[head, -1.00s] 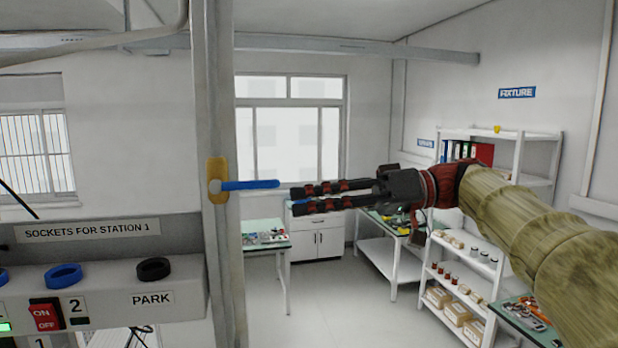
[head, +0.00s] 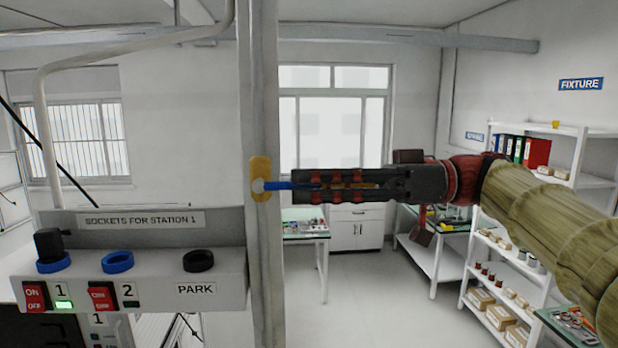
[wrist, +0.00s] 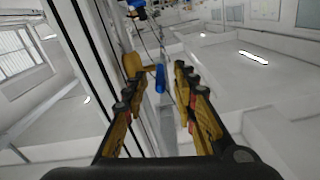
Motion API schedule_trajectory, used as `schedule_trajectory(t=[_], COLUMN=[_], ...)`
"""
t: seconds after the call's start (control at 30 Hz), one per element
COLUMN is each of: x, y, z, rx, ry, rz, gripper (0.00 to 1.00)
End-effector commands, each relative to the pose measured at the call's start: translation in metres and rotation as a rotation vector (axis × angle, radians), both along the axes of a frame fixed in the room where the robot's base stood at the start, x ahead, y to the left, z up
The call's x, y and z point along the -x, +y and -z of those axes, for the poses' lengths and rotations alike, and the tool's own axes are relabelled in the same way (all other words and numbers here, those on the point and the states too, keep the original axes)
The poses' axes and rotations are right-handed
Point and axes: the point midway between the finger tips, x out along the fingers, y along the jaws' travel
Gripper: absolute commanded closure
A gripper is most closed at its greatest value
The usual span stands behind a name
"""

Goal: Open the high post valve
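The post valve has a yellow plate (head: 260,170) on the grey post and a blue lever (head: 278,185) sticking out to the right, about level. My gripper (head: 297,185) is at the post from the right, its fingers overlapping the lever's outer part in the head view. In the wrist view my gripper (wrist: 157,75) has its fingers apart, with the blue lever (wrist: 160,79) between them and gaps showing on both sides. The yellow plate (wrist: 134,64) is by the left fingertip there. The lever's outer end is partly hidden by the fingers in the head view.
The grey post (head: 262,265) stands beside the fingertips. A socket panel (head: 215,272) with rings and switches is at its left. A bench (head: 310,230), a white cabinet (head: 357,232) and shelves (head: 478,262) stand behind. Open floor lies between.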

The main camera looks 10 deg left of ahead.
Motion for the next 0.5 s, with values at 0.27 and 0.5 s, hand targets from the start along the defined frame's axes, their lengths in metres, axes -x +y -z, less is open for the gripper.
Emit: schedule_trajectory(t=[0.27, 0.5], x=[0.0011, 0.001], y=[0.0054, 0.0052], z=[0.0004, 0.0006], rx=[0.0, 0.0], ry=[0.0, 0.001], rz=[0.002, 0.001], gripper=[0.72, 0.81])
